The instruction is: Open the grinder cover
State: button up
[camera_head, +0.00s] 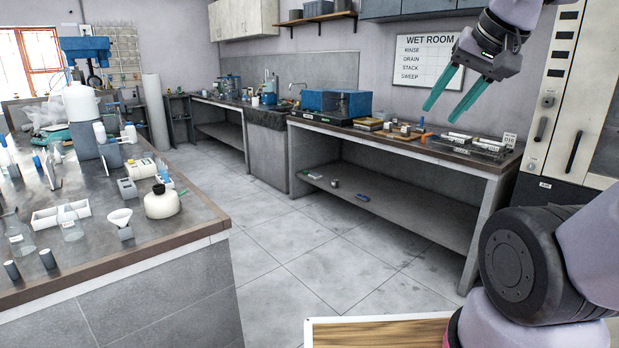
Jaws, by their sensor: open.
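My gripper (445,111) is at the upper right, with its two teal fingers spread apart and nothing between them. It hangs in the air and points down and left, in front of the wall sign. I cannot tell for certain which machine is the grinder. A blue box-shaped machine (318,101) stands on a dark base on the right bench, left of my gripper in the picture and apart from it. A grey part stands at its right side. Whether its cover is open or shut is too small to tell.
The right bench (478,158) also holds trays and small tools. The left bench (195,232) carries a white funnel (121,219), a round cream bottle (161,202) and glassware. A tall cabinet (562,105) stands at the far right. The tiled floor (290,250) between the benches is clear.

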aim_at(344, 102)
jog(key=i, duration=2.5)
jog(key=i+j, duration=0.1)
jog(key=i, duration=2.4)
jog(key=i+z, duration=0.2)
jog(key=i, duration=0.4)
